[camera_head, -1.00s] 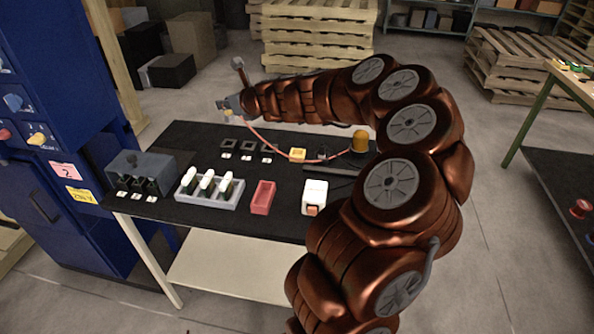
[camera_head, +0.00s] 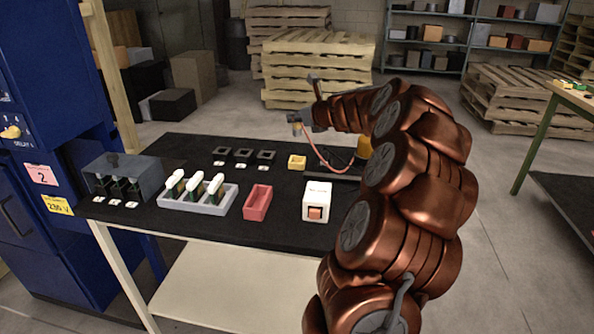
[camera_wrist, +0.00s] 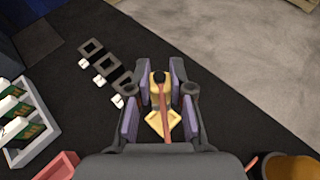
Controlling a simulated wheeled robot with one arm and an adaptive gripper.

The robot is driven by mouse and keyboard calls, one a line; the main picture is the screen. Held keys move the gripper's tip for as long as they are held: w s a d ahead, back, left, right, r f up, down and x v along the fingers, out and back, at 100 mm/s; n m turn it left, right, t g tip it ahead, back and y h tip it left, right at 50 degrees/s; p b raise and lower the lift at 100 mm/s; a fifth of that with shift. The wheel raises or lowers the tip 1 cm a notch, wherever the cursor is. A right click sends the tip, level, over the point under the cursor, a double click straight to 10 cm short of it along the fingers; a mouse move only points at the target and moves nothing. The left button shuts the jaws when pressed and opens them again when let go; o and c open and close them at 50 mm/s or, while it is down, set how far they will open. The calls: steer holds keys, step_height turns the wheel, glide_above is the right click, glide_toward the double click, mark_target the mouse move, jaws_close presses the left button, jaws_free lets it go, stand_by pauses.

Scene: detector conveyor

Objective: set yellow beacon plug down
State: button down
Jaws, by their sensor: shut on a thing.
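My gripper (camera_head: 301,122) is shut on the yellow beacon plug (camera_head: 293,117), held in the air above the back part of the black table. In the wrist view the plug (camera_wrist: 157,88) sits between the two purple-padded fingers of the gripper (camera_wrist: 158,80), with a dark round end. A red cable (camera_head: 313,146) runs from the plug down to the yellow beacon (camera_head: 364,147), partly hidden by my arm. A yellow square socket (camera_head: 297,162) stands on the table below the plug; in the wrist view the socket (camera_wrist: 160,123) is partly covered by the cable.
Several dark square sockets (camera_head: 243,153) with white tags stand left of the yellow one. A grey rack (camera_head: 212,205) with green-white modules, a red tray (camera_head: 257,202) and a white switch box (camera_head: 317,200) occupy the front. A blue cabinet (camera_head: 40,130) stands left.

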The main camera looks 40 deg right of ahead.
step_height(320, 180, down, 10)
steer(key=b, duration=0.3)
steer(key=shift+r, duration=0.1)
stand_by(0.3)
steer(key=c, duration=1)
jaws_free()
steer(key=shift+c, duration=0.2)
steer(key=shift+s+r, duration=0.1)
steer(key=shift+s, duration=0.1)
steer(key=p+v, duration=0.2)
steer(key=v, duration=0.9)
steer(key=shift+s, duration=0.3)
steer(key=shift+r, duration=0.15)
